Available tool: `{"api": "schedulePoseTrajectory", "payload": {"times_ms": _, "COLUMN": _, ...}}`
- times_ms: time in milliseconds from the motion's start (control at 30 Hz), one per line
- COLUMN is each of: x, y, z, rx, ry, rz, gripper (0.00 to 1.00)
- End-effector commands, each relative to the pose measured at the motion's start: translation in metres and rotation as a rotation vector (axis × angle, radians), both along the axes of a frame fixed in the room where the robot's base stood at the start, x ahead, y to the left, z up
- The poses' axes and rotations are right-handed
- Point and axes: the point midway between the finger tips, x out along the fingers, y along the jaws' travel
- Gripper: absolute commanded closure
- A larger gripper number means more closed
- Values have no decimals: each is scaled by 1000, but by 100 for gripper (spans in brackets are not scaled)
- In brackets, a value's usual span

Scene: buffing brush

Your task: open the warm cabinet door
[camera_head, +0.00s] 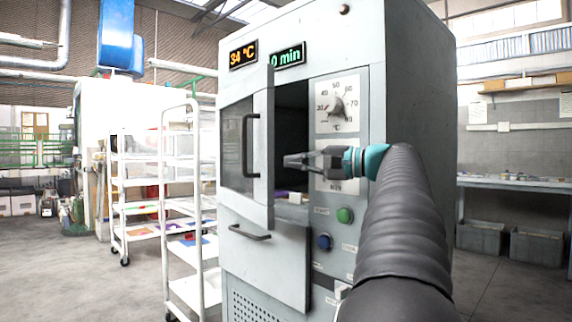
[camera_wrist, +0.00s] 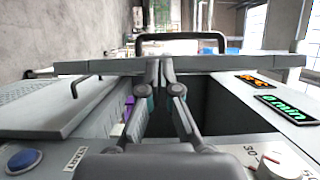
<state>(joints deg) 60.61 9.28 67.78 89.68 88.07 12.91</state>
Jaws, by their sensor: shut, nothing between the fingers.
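The warm cabinet (camera_head: 415,75) is a tall grey unit. Its upper door (camera_head: 263,195) has a window and a black bar handle (camera_head: 251,146), and stands ajar, with a dark gap between its right edge and the control panel. My gripper (camera_head: 287,161) is shut and empty, with its fingertips at that gap by the door's free edge. In the wrist view the door (camera_wrist: 105,66) runs across the picture with its handle (camera_wrist: 180,38) on the far side, and my fingertips (camera_wrist: 160,66) are at its inner side. I cannot tell whether they touch it.
Small purple and white items lie inside the cabinet (camera_head: 292,197). A lower front with a bar handle (camera_head: 249,232) sits below the door. The panel has a dial (camera_head: 337,107), a green button (camera_head: 344,215) and a blue button (camera_head: 324,242). A white rack trolley (camera_head: 195,200) stands left.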

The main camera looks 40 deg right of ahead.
Motion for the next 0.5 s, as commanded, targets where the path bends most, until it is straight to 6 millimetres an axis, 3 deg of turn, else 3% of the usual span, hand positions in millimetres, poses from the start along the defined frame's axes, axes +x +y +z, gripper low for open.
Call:
{"api": "schedulePoseTrajectory", "payload": {"times_ms": 300, "x": 49, "y": 26, "z": -1, "rx": -1, "ry": 2, "rz": 4, "gripper": 100}}
{"api": "schedulePoseTrajectory", "payload": {"times_ms": 500, "x": 69, "y": 36, "z": -1, "rx": -1, "ry": 2, "rz": 3, "gripper": 100}}
